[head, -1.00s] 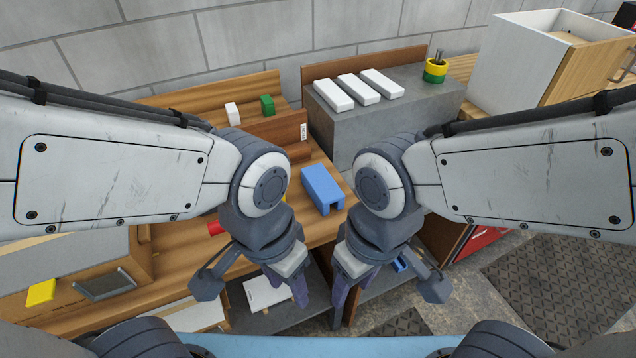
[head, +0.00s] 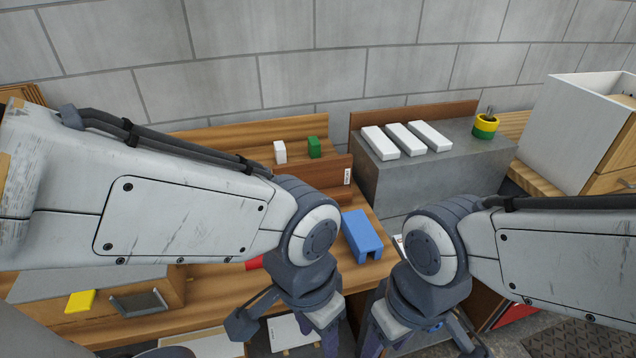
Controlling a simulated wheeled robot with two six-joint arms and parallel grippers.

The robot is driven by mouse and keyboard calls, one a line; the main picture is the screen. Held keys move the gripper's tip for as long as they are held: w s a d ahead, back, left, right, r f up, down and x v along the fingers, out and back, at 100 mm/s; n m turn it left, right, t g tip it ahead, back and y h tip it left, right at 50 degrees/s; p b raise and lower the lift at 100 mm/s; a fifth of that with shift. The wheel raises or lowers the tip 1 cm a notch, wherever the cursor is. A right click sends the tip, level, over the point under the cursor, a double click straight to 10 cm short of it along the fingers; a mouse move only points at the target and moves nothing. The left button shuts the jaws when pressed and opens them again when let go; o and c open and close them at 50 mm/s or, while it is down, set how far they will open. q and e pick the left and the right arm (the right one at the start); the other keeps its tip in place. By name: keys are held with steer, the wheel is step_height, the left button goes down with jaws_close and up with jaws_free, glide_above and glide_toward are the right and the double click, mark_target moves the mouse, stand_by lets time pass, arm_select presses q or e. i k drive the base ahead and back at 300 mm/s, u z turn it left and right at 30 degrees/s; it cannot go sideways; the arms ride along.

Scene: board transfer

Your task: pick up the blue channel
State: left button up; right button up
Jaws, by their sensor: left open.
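The blue channel (head: 361,232) lies on the wooden bench, open side down, close to the bench's right end. My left gripper (head: 328,338) is open, points down and is apart from the channel, nearer to me. My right gripper (head: 376,338) also points down, to the right of the left one, apart from the channel. Its jaw opening is hard to make out.
A wooden ledge (head: 335,172) with a label stands behind the channel; a white block (head: 280,152) and a green block (head: 314,147) sit beyond it. Several white bars lie on a grey block (head: 440,172) at right. A yellow block (head: 80,301) and partly hidden red piece (head: 254,262) are at left.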

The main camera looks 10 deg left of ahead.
mark_target(362, 237)
steer(key=z, duration=2.1)
steer(key=k, duration=1.15)
steer(key=u, duration=2.2)
steer(key=i, duration=0.5)
